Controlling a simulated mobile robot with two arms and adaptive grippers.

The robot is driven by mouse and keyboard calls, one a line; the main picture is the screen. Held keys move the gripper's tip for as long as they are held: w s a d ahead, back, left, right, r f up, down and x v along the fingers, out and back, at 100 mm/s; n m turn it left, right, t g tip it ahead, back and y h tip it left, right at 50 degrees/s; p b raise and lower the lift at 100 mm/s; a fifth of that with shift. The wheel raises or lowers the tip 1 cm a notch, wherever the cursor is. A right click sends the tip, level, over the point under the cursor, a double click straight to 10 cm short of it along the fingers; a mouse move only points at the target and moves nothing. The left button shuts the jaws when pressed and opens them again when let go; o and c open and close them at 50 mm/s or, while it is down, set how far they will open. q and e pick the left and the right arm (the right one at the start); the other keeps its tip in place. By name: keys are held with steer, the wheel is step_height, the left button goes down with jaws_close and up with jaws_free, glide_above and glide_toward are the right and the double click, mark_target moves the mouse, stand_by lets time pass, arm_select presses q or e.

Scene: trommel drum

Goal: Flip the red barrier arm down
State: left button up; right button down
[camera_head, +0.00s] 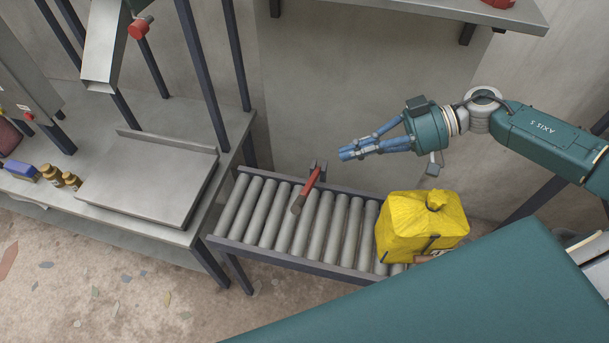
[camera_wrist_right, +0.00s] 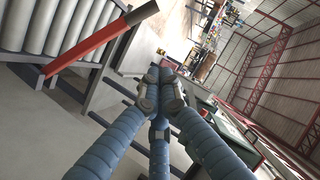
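The red barrier arm (camera_head: 307,188) is hinged at a small grey bracket on the far rail of the roller conveyor (camera_head: 268,258). In the head view it reaches from there over the rollers, its free end toward me, and looks tilted up; its exact angle is hard to tell. In the right wrist view the red barrier arm (camera_wrist_right: 95,43) crosses the upper left. My right gripper (camera_head: 345,154) is right of the bracket, apart from the arm. Its blue fingers meet at the tips with nothing between them, as the right wrist view (camera_wrist_right: 160,88) shows. My left gripper is not in view.
A yellow bag (camera_head: 422,222) sits on the conveyor's right end. A grey bench with a flat tray (camera_head: 150,185) stands left, with small brown jars (camera_head: 60,177) on it. A grey shelf (camera_head: 420,12) overhangs at the back. The rollers left of the barrier arm are clear.

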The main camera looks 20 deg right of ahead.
steer(key=s+a+f+p, duration=0.1)
steer(key=a+f+p, duration=0.2)
steer(key=a+f, duration=0.4)
steer(key=shift+a+f+g, duration=0.2)
steer(key=shift+a+g, duration=0.2)
steer(key=shift+a, duration=0.95)
steer(key=shift+s, duration=0.15)
